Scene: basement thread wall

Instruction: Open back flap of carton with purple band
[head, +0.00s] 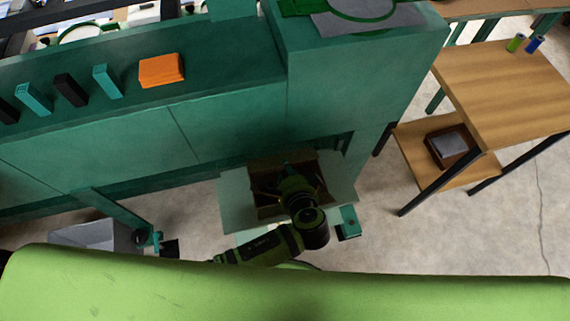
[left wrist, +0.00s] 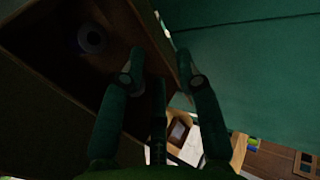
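The open carton (head: 262,212) stands on the floor side of the green bench, with a dark brown inside. No purple band shows. My left gripper (head: 287,168) is over the carton toward its back side and hides part of it. In the left wrist view its two fingers (left wrist: 160,62) are apart, with a brown carton wall or flap (left wrist: 158,30) between or just beyond them; I cannot tell if they touch it. A round pale thing (left wrist: 92,38) lies inside the carton. My right gripper is not in view.
The green bench (head: 230,125) stands close behind the carton. An orange block (head: 161,70) and several dark and teal blocks sit on its ledge. A wooden table (head: 505,85) with a lower shelf stands at right. Concrete floor (head: 400,245) is free between.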

